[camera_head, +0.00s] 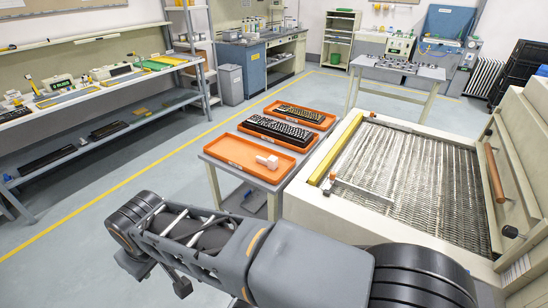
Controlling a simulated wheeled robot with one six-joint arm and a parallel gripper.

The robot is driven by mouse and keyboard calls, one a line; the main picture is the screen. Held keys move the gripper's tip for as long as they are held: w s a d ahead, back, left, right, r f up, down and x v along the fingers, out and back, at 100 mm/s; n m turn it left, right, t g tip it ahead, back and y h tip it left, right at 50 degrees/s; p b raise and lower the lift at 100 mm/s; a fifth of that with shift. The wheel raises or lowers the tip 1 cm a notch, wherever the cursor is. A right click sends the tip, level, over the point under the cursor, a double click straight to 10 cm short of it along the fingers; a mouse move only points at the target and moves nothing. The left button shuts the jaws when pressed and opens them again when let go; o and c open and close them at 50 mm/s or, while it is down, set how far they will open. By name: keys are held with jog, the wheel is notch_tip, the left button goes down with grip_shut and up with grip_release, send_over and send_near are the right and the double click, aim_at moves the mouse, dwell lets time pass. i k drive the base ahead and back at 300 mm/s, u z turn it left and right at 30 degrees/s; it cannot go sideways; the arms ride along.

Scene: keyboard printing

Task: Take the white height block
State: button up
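A small white block (267,161) lies in the nearest orange tray (232,155), toward the tray's right side. It looks stepped or T-shaped, with a narrower part sticking out. The tray rests on a small grey table (278,185). My arm crosses the foreground, in front of the table and apart from the block. I cannot make out my gripper's fingers in this view. Nothing touches the block except the tray.
Two more orange trays behind hold dark keyboards (276,132) (300,114). A large cream machine with a mesh conveyor (420,170) stands close on the right. A long shelf bench (90,100) runs along the left wall. The floor (130,160) between bench and table is clear.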

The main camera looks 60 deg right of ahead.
aim_at(272, 163)
jog(key=z, duration=1.05)
jog(key=i, duration=1.05)
jog(key=z, duration=1.2)
